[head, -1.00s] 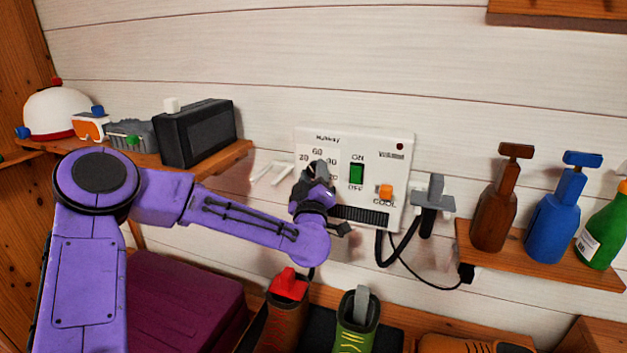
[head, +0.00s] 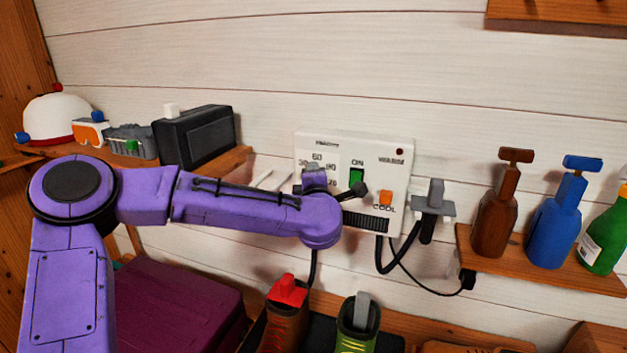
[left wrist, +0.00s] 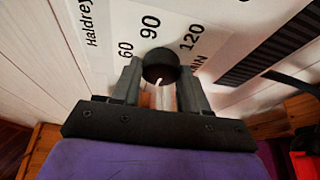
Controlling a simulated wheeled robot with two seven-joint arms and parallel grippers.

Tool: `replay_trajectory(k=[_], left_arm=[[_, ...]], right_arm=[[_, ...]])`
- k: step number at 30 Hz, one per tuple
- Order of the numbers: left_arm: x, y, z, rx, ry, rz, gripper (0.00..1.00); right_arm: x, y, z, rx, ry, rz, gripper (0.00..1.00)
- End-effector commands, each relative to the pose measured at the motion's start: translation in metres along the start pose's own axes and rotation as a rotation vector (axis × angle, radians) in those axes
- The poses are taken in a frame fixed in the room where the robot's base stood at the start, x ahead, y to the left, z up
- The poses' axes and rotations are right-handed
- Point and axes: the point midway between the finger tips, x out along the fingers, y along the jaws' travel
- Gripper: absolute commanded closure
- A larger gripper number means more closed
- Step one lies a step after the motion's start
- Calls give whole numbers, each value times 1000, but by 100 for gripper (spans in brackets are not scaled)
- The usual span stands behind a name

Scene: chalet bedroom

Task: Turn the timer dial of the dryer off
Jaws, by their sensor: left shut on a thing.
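The white dryer panel (head: 378,165) is on the plank wall in the head view. Its round black timer dial (left wrist: 161,65) shows in the left wrist view, with a white mark near its lower edge. The numbers 60, 90 and 120 are printed around it. My left gripper (left wrist: 160,75) has one finger on each side of the dial and is shut on it. In the head view the left gripper (head: 312,178) is in front of the panel's left part and hides the dial. My right gripper is not in view.
The panel also has a green ON/OFF switch (head: 357,176) and an orange knob (head: 386,198). A grey nozzle (head: 434,205) with a black hose hangs right of it. Shelves with a black box (head: 196,137) and bottles (head: 553,220) flank it. Boots (head: 285,325) stand below.

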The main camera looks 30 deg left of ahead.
Motion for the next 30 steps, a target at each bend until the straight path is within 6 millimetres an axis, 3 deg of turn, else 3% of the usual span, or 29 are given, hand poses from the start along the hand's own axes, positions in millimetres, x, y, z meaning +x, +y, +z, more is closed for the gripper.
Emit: replay_trajectory(k=[15,30], left_arm=[[0,-1,-1,-395,-16,-171,86],[0,-1,-1,-541,-22,-235,86]], right_arm=[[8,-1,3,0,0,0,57],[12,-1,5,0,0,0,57]])
